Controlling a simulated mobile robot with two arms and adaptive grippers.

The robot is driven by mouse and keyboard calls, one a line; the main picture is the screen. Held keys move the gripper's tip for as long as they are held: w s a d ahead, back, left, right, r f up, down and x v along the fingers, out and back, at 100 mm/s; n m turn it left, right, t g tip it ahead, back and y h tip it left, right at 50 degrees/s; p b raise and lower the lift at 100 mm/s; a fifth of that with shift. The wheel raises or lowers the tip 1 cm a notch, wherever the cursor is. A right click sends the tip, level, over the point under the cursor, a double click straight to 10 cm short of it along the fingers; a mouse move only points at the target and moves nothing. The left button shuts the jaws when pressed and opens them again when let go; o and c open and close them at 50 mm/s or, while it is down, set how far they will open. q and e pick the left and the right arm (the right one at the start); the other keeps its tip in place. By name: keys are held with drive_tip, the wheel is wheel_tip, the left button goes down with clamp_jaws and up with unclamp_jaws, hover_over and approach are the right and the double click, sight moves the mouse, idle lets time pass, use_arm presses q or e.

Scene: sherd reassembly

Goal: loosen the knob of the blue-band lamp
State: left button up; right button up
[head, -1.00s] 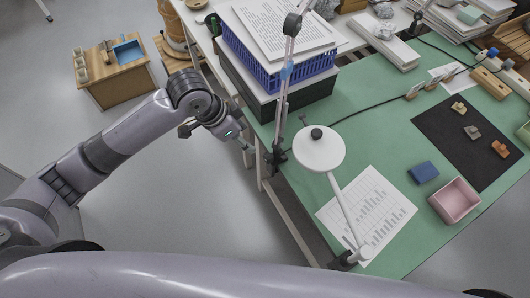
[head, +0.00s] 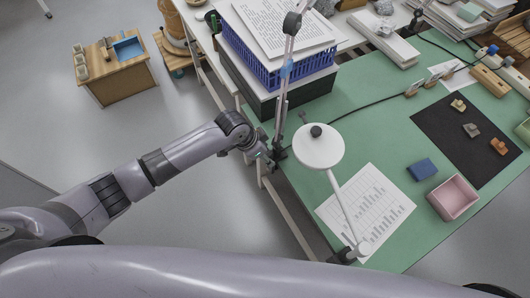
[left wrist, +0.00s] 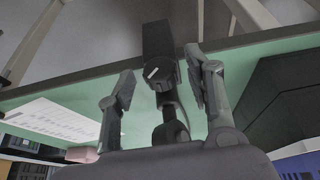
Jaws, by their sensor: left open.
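The blue-band lamp (head: 285,98) stands at the left edge of the green table, its blue band partway up the grey arm. Its dark clamp grips the table edge. My left gripper (head: 265,158) is beside this clamp, at the lamp's foot. In the left wrist view the left gripper (left wrist: 160,82) is open, with one finger on each side of a dark clamp part (left wrist: 157,42). My right gripper is not in view.
A second lamp with a white round head (head: 318,152) stands close by on the right. A black box under a blue basket (head: 262,66) is just behind the clamp. A printed sheet (head: 383,205), blue block (head: 423,169) and pink box (head: 454,197) lie to the right.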

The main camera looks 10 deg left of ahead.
use_arm(q)
drive_tip(key=shift+d+f, duration=0.1)
drive_tip(key=shift+f, duration=0.2)
drive_tip(key=shift+c, duration=0.2)
drive_tip(key=shift+w, duration=0.1)
clamp_jaws()
